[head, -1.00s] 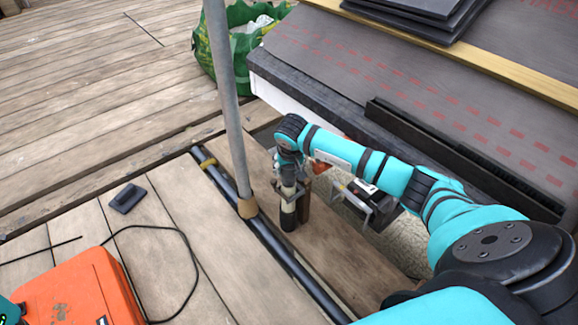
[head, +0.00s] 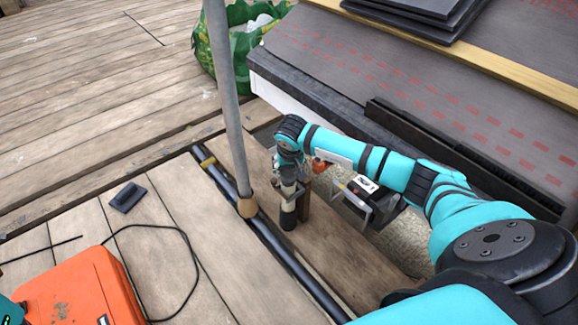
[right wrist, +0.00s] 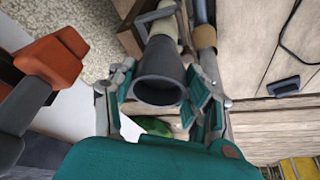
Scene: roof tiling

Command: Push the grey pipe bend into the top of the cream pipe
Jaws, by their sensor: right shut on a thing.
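My right gripper (head: 288,182) points down beside the scaffold pole. In the right wrist view the gripper (right wrist: 165,92) is shut on the grey pipe bend (right wrist: 160,90), whose round open mouth faces the camera. The cream pipe (right wrist: 163,27) shows just beyond the bend, in line with it. In the head view the cream pipe (head: 289,203) shows as a short pale length under the gripper, with a dark part below it. The fingers and bend hide the joint, so I cannot tell how deep the bend sits.
The scaffold pole (head: 229,105) stands close left of my gripper. A brown post (head: 304,204) is close right of the pipe. A dark pipe (head: 290,268) lies along the boards. The roof edge (head: 300,85) is behind; an orange case (head: 80,290) is front left.

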